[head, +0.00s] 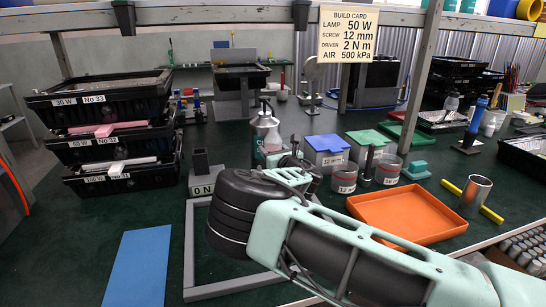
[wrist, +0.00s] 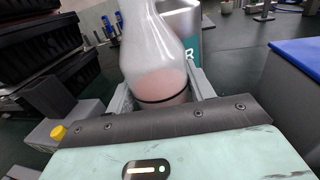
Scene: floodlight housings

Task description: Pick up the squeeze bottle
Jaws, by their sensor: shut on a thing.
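The squeeze bottle (wrist: 150,52) is a translucent bottle with pinkish contents low down and a dark band around it. It fills the middle of the wrist view, with its top cut off by the frame. My gripper (wrist: 160,90) is shut on its lower body, one finger on each side.
A silver container with a green label (wrist: 183,32) stands close behind the bottle. Black stacked bins (head: 118,150) stand to the left. A blue mat (head: 138,268), an orange tray (head: 410,215) and lidded boxes (head: 325,150) lie around my arm. Green bench top is bare between the mat and bins.

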